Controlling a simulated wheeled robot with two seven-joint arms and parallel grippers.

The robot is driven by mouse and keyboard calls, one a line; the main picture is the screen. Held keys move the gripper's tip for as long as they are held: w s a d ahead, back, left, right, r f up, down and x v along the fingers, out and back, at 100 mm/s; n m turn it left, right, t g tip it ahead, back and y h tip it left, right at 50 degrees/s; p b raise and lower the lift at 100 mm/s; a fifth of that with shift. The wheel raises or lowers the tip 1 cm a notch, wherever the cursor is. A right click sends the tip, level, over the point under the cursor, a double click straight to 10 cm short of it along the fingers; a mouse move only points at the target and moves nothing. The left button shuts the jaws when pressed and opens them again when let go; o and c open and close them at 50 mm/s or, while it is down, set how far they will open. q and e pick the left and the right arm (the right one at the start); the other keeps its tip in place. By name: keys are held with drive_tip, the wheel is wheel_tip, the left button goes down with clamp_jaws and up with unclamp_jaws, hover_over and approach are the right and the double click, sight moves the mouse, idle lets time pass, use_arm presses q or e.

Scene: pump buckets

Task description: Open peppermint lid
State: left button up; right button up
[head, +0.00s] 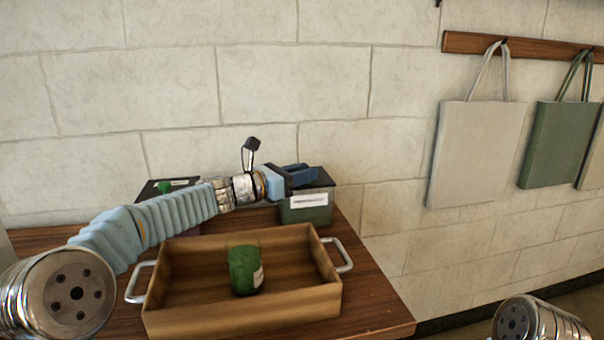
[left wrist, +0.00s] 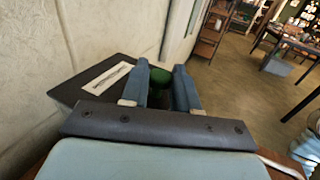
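A green bucket (head: 306,212) with a dark lid (head: 322,181) and a white front label stands at the back right of the table. The label is too small to read. My left gripper (head: 302,173) is over this lid. In the left wrist view its fingers (left wrist: 161,88) stand close on both sides of a green knob (left wrist: 161,77), which fills the gap between the tips. The dark lid (left wrist: 70,92) with a white label lies under the fingers. My right gripper is out of view.
A second dark-lidded bucket with a green knob (head: 164,187) stands behind my left arm. A wooden tray (head: 240,313) with metal handles holds a green jar (head: 244,269) in front. A stone wall is close behind; bags (head: 478,150) hang at right.

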use_arm(q)
clamp_jaws()
drive_tip(key=shift+w+r+n+g+y+p, duration=0.2)
drive_tip(key=shift+r+n+p, duration=0.1)
drive_tip(key=shift+r+n, duration=0.2)
drive_tip(key=shift+w+r+n+g+y+p, duration=0.15)
drive_tip(key=shift+r+n+p, duration=0.1)
drive_tip(key=shift+r+n, duration=0.2)
drive_tip(key=shift+w+a+r+n+g, duration=0.25)
drive_tip(key=shift+w+r+n, duration=0.3)
drive_tip(key=shift+r+n, duration=0.3)
drive_tip(key=shift+w+a+r+n+g+y, duration=0.2)
drive_tip(key=shift+w+r+n+g+y, duration=0.1)
drive_tip(key=shift+w+r+n, duration=0.25)
drive_tip(key=shift+w+a+r+n+g+y, duration=0.15)
drive_tip(key=shift+w+r+n+g, duration=0.2)
drive_tip(key=shift+n, duration=0.3)
